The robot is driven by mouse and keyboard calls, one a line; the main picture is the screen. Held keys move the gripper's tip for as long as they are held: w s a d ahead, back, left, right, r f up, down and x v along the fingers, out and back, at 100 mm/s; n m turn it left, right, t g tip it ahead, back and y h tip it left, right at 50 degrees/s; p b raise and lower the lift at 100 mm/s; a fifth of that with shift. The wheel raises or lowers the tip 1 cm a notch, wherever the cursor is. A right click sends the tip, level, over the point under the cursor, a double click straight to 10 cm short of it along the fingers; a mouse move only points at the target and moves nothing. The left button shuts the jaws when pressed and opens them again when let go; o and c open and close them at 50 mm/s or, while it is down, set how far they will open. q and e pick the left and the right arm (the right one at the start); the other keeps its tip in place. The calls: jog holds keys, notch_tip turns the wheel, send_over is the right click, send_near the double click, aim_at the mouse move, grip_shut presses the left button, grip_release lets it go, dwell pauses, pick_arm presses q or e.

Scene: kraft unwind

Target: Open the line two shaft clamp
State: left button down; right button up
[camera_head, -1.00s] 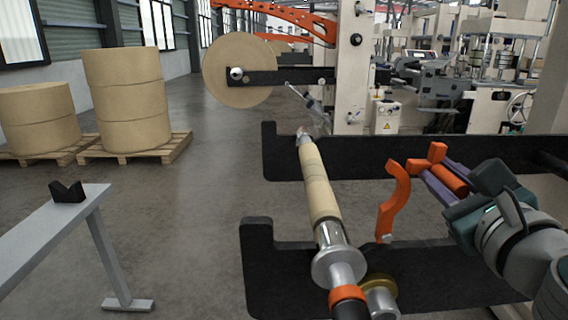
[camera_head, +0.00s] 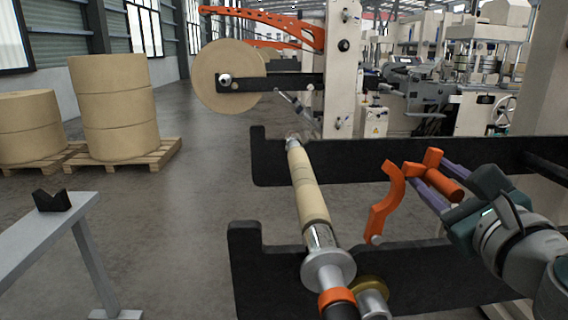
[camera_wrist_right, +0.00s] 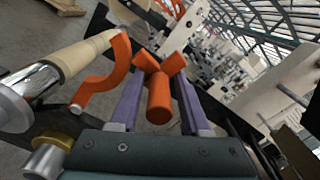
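The orange clamp arm (camera_head: 385,203) is a curved hook that stands up on the right of the shaft (camera_head: 309,190), apart from it. Its orange handle (camera_head: 443,185) points toward my right gripper (camera_head: 431,170). In the right wrist view the handle (camera_wrist_right: 159,100) lies between the two purple fingers (camera_wrist_right: 158,72), with gaps at both sides, so the gripper looks open around it. The shaft has a kraft-coloured core, a metal flange (camera_head: 328,270) and an orange band (camera_head: 337,297). My left gripper is not in view.
Black support arms (camera_head: 430,270) carry the shaft, with a brass-coloured roller (camera_head: 369,287) beside the flange. Kraft rolls (camera_head: 112,105) stand on a pallet at the left. A grey stand (camera_head: 40,235) with a black V-block (camera_head: 52,200) is at front left. Floor between is clear.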

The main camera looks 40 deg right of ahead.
aim_at(457, 196)
jog(key=shift+o, duration=0.6)
jog(key=shift+s+a+f, duration=0.1)
jog(key=shift+s+a, duration=0.1)
jog(key=shift+s, duration=0.05)
jog(key=b+v, duration=0.4)
jog(key=v, duration=0.4)
jog(key=shift+s+f, duration=0.15)
jog(key=shift+s+a+r+b, duration=0.25)
jog(key=shift+s+b, duration=0.15)
jog(key=shift+s, duration=0.05)
